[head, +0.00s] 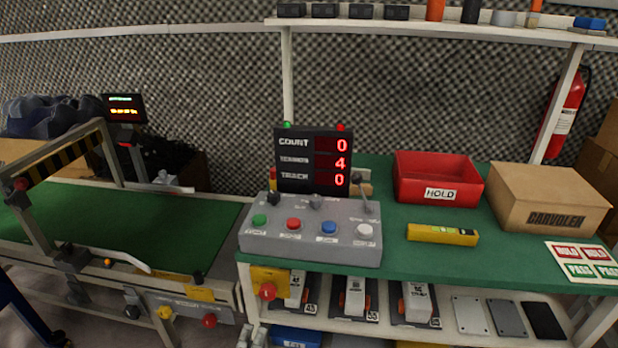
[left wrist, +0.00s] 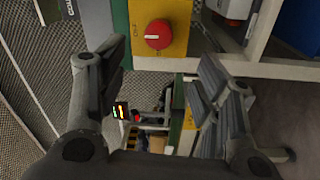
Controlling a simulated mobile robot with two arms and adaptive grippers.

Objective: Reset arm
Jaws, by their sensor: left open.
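My left gripper (head: 251,334) shows at the bottom edge of the head view, low in front of the green bench's left corner. In the left wrist view (left wrist: 155,60) its two dark fingers stand wide apart with nothing between them. A red stop button (head: 267,291) on a yellow box sits just above it in the head view; the button also shows beyond the fingertips in the left wrist view (left wrist: 158,35). Most of the left arm is out of the head view. My right gripper is not in view.
The green bench (head: 408,257) carries a grey button panel (head: 312,243), a display (head: 313,160), a red HOLD bin (head: 437,180), a yellow device (head: 442,235) and a cardboard box (head: 548,197). Its lower shelf (head: 470,339) holds several devices. A conveyor (head: 130,228) stands left.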

